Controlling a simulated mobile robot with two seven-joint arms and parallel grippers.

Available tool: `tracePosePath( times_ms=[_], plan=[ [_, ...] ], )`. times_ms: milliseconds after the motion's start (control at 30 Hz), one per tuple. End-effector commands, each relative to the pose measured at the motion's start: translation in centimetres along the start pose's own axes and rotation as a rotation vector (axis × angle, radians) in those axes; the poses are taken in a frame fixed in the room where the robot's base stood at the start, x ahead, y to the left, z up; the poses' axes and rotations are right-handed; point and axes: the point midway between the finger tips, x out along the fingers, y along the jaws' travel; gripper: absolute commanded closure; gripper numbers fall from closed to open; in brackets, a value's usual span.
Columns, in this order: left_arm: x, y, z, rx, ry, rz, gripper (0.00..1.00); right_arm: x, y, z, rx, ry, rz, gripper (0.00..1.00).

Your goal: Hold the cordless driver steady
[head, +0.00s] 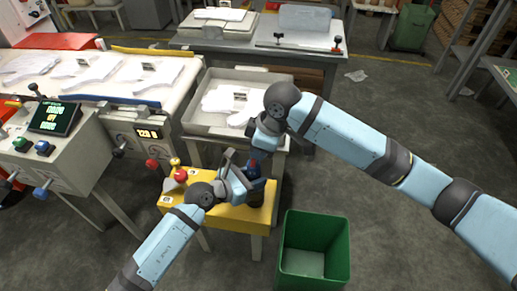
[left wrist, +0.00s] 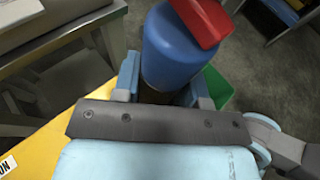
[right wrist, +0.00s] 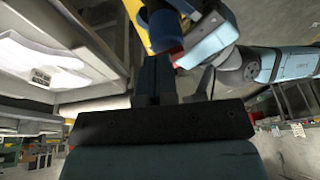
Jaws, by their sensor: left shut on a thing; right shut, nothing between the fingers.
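The cordless driver (left wrist: 172,52) shows as a blue rounded body with a red part at its top in the left wrist view. It is small and partly hidden between my grippers in the head view (head: 254,168). My left gripper (head: 246,180) is shut on its blue body, one finger on each side, above the yellow bench (head: 240,216). My right gripper (head: 257,148) is just above and beside the driver, shut and empty. In the right wrist view, the driver (right wrist: 165,28) is beyond the right fingertips; I cannot tell whether they touch it.
A green bin (head: 316,246) stands on the floor right of the yellow bench. A grey tray (head: 205,122) with white sheets is behind it. A red knob (head: 181,175) sits at the bench's left end. A control box (head: 55,145) is at left.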

Motion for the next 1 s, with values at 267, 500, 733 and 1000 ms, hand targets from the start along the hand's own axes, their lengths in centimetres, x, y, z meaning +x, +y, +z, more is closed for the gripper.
tracePosePath(
  times_ms=[267, 500, 733, 1000],
  plan=[
    [0.00, 0.00, -0.02, 0.000, 0.000, 0.000, 0.95, 0.11, 0.23, 0.01, 0.001, 0.000, -0.007, 1.00],
    [0.00, 0.00, -0.02, 0.000, 0.000, 0.000, 0.95, 0.28, 0.63, 0.05, 0.002, 0.000, -0.006, 1.00],
    [0.00, 0.00, -0.02, 0.000, 0.000, 0.000, 0.95, 0.43, 0.91, 0.09, 0.002, 0.000, -0.006, 1.00],
    [0.00, 0.00, -0.03, 0.000, 0.000, 0.000, 0.95, 0.44, 0.91, 0.09, 0.001, 0.000, -0.006, 1.00]
  ],
)
